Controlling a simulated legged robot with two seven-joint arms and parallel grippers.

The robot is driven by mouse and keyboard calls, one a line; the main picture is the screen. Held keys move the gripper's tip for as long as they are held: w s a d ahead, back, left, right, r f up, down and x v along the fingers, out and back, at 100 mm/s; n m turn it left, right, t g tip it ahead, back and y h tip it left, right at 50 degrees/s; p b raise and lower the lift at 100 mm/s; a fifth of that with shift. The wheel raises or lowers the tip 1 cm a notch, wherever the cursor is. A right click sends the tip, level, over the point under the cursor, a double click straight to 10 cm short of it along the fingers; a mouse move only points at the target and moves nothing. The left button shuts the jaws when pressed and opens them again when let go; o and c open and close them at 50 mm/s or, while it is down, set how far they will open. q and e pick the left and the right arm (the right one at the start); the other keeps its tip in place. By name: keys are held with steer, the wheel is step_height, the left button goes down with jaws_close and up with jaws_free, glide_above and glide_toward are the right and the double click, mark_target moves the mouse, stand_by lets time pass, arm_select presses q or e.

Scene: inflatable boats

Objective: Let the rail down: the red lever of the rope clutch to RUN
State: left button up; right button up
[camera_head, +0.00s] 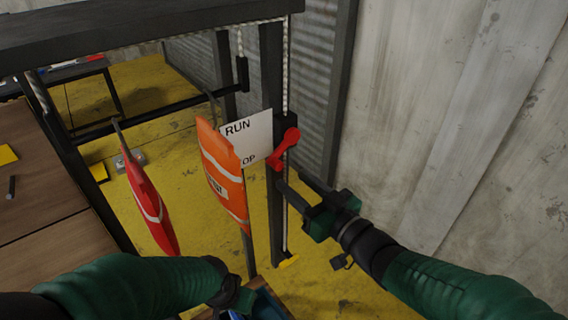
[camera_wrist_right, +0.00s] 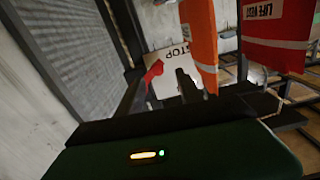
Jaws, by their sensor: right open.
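The red lever (camera_head: 284,147) sits on the dark rope clutch (camera_head: 287,125) on an upright post. It slants, its lower left end beside the lower word of the white RUN/STOP sign (camera_head: 250,131). My right gripper (camera_head: 290,181) is open, with its fingers just below the lever in the head view. In the right wrist view the lever (camera_wrist_right: 153,74) shows between the two fingers (camera_wrist_right: 160,84), nearer the left one; I cannot tell whether they touch. My left gripper (camera_head: 235,296) is low in the head view, its fingers not clearly visible.
An orange life vest (camera_head: 222,168) and a red one (camera_head: 152,205) hang left of the post. A wooden table (camera_head: 45,190) stands at the left. A pale wall (camera_head: 445,110) closes the right side. Yellow floor (camera_head: 340,290) is open below.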

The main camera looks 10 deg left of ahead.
mark_target(280, 168)
steer(key=p+x, duration=0.1)
steer(key=x, duration=0.4)
steer(key=shift+w+d+f, duration=0.1)
steer(key=shift+w, duration=0.15)
steer(key=shift+w+d+f, duration=0.1)
steer(key=shift+w+d, duration=0.05)
steer(key=shift+w, duration=0.05)
steer(key=shift+s+d, duration=0.1)
steer(key=shift+d, duration=0.05)
steer(key=shift+s, duration=0.15)
steer(key=shift+c, duration=1.1)
steer(key=shift+s+a+r, duration=0.15)
steer(key=shift+a+r, duration=0.05)
steer(key=c, duration=0.5)
jaws_close()
steer(key=shift+f, duration=0.1)
